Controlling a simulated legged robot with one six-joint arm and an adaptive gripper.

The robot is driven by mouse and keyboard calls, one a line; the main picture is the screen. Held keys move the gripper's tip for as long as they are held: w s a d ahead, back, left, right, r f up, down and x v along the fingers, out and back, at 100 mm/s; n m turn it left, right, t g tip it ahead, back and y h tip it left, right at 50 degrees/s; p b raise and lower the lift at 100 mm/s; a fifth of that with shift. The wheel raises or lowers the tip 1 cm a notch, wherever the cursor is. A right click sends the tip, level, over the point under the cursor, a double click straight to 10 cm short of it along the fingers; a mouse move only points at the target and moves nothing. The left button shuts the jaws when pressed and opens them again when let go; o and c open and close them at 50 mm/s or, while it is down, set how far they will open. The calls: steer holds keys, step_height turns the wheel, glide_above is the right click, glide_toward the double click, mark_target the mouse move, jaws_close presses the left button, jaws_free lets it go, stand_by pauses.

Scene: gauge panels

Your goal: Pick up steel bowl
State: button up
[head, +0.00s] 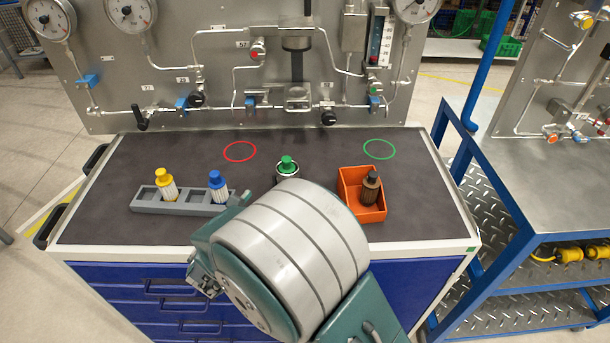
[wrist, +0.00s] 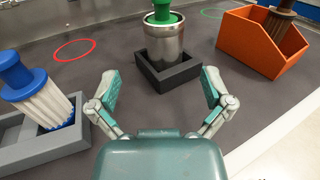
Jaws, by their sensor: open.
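The steel bowl (wrist: 165,45) is a shiny metal cup standing upright in a dark square holder (wrist: 184,76). A green-capped piece (wrist: 164,12) sits in the top of the bowl. In the head view the green cap (head: 287,164) and the bowl's upper part (head: 287,179) show behind my arm, which hides the lower part. My gripper (wrist: 161,88) is open and empty, with one finger on each side of the view. The bowl stands beyond the fingertips, between them in the picture and apart from them.
A grey rack (head: 189,206) holds yellow-capped (head: 166,184) and blue-capped (head: 218,186) cartridges at left. An orange bin (head: 350,195) with a dark cartridge (head: 370,186) stands at right. Red (head: 240,143) and green (head: 379,140) rings mark empty mat near the gauge panel (head: 200,50).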

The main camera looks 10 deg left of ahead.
mark_target(282, 177)
steer(key=x, duration=0.4)
steer(key=shift+w, duration=0.4)
steer(key=shift+w+d+r, duration=0.1)
steer(key=shift+w+d, duration=0.15)
steer(key=shift+d, duration=0.05)
steer(key=x, duration=0.4)
steer(key=shift+w+d+r, duration=0.1)
steer(key=shift+w+r, duration=0.05)
steer(key=shift+w, duration=0.35)
steer(key=c, duration=1.2)
